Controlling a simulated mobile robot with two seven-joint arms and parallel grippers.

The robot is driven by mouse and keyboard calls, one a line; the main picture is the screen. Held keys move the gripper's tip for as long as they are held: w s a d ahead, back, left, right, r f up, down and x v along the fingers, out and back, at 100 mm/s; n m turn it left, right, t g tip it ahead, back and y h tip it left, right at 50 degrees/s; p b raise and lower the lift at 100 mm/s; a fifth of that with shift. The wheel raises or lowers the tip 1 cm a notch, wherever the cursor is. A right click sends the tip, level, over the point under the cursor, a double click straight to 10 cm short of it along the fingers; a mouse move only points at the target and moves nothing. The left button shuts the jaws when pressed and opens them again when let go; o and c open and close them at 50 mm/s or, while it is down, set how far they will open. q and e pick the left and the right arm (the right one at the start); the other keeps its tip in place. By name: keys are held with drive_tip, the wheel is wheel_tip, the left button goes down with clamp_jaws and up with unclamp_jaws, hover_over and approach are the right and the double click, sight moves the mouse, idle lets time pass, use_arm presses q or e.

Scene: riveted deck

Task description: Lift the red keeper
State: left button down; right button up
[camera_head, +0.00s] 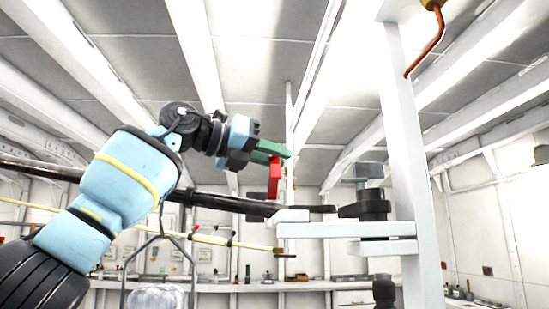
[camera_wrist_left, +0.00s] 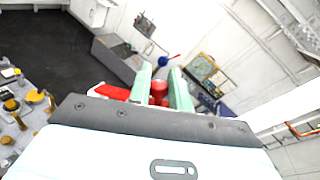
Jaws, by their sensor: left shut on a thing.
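The red keeper (camera_head: 274,178) is a small bright red piece in the middle of the head view. It hangs below the green fingertips of my left gripper (camera_head: 274,152). In the left wrist view the two green fingers (camera_wrist_left: 161,88) close on red between them, and the red keeper (camera_wrist_left: 110,91) also reaches out to their left. My left gripper is shut on it. The keeper's lower end comes close to a long dark bar (camera_head: 235,204) in the picture; I cannot tell whether they touch. My right gripper is in neither view.
A white post (camera_head: 402,150) with a white bracket arm (camera_head: 340,230) and a black fitting (camera_head: 366,206) stands right of the keeper. An orange-brown pipe (camera_head: 428,55) hangs at the upper right. A long bench (camera_head: 320,285) with small items runs along the back wall.

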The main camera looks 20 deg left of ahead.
use_arm(q)
drive_tip(key=shift+w+a, duration=0.1)
drive_tip(key=shift+a, duration=0.05)
drive_tip(key=c, duration=1.3)
unclamp_jaws()
drive_tip(key=shift+w, duration=0.1)
drive_tip(key=shift+c, duration=0.2)
drive_tip(key=v, duration=0.7)
drive_tip(key=shift+s+a, duration=0.3)
